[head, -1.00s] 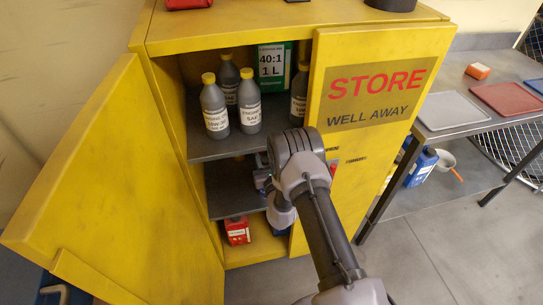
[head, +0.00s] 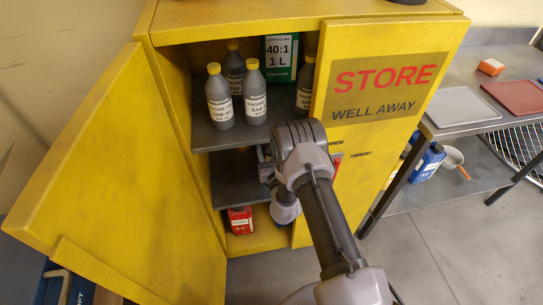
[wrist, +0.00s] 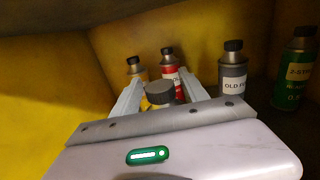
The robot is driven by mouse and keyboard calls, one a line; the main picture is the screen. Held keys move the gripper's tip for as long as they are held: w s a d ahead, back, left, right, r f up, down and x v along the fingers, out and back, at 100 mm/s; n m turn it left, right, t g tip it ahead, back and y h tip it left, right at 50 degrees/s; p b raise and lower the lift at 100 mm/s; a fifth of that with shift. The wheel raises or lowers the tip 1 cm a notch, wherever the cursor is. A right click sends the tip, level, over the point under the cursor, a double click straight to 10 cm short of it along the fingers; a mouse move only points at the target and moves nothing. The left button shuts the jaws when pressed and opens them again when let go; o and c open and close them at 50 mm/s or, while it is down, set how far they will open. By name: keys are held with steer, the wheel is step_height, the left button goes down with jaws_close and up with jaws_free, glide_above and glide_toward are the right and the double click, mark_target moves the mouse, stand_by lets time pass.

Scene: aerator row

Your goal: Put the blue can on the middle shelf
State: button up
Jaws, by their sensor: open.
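I cannot make out a blue can in either current view. The yellow cabinet (head: 355,150) stands open, and its middle shelf (head: 236,182) is dark grey and looks bare where it shows. My arm reaches into the cabinet, and my gripper (wrist: 160,86) is at about that shelf's level, mostly hidden behind the arm in the head view. In the wrist view its fingers are apart. A container with a dark grey cap (wrist: 160,91) shows between them; its body is largely hidden, and I cannot tell if they touch it.
Beyond the fingers stand a red can (wrist: 170,68), a yellowish can (wrist: 135,70), a grey can (wrist: 233,75) and a green can (wrist: 296,75). Several grey bottles (head: 219,98) fill the upper shelf. A red container (head: 240,220) sits at the bottom. The open door (head: 120,185) blocks the left.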

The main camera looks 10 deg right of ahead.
steer(key=s+p, duration=0.3)
steer(key=s, duration=0.7)
steer(key=shift+s+p, duration=0.35)
steer(key=shift+p, duration=0.05)
